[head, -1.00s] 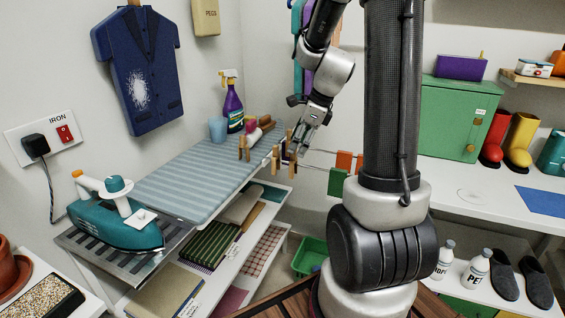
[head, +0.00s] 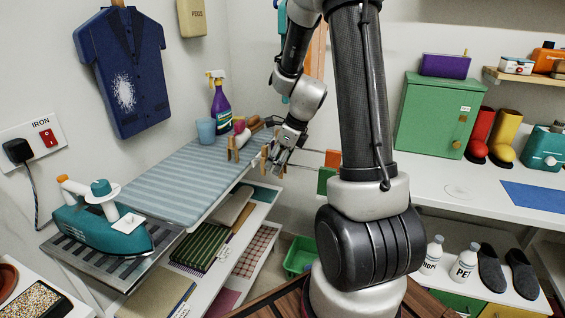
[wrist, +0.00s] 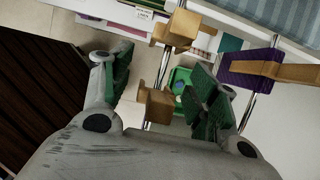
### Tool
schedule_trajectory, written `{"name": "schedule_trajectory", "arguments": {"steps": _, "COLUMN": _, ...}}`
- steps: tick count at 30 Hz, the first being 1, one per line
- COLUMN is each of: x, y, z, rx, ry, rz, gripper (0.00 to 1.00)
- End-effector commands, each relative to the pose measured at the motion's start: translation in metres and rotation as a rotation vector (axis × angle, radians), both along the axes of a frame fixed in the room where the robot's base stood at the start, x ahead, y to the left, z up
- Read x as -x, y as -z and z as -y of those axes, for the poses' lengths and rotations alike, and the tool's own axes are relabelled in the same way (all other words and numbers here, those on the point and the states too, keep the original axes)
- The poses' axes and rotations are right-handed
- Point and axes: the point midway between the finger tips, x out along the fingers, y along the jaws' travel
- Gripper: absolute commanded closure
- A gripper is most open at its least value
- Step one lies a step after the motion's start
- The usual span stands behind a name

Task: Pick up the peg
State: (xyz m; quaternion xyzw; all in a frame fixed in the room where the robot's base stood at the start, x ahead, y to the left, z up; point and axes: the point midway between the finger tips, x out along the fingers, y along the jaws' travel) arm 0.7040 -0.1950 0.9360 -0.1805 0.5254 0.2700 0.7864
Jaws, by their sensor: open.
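Several wooden pegs sit on thin metal rods off the end of the ironing board. Another peg (wrist: 180,30) sits further up the rod, and a third, at right, is on a purple piece (wrist: 250,68). My gripper (wrist: 162,85) is open and empty. In the head view my gripper (head: 277,163) hangs by the pegs (head: 264,158) at the board's end, partly hiding them.
The striped ironing board (head: 185,175) carries a cup (head: 206,131), a purple spray bottle (head: 220,105) and further pegs (head: 234,150). An orange piece (head: 333,158) and a green piece (head: 326,182) are on the rods at right. A green bin (head: 299,256) stands below.

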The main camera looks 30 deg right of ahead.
Motion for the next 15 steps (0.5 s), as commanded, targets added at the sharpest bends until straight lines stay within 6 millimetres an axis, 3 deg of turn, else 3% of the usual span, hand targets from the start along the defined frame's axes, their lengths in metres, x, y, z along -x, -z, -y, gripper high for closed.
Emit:
{"name": "schedule_trajectory", "arguments": {"steps": 2, "x": 0.0001, "y": -0.0002, "z": 0.0000, "rx": 0.000, "ry": 0.000, "rz": 0.000, "gripper": 0.40}}
{"name": "schedule_trajectory", "arguments": {"steps": 8, "x": 0.0002, "y": -0.0003, "z": 0.0000, "rx": 0.000, "ry": 0.000, "rz": 0.000, "gripper": 0.75}}
{"name": "schedule_trajectory", "arguments": {"steps": 15, "x": 0.0002, "y": -0.0004, "z": 0.0000, "rx": 0.000, "ry": -0.001, "rz": 0.000, "gripper": 0.76}}
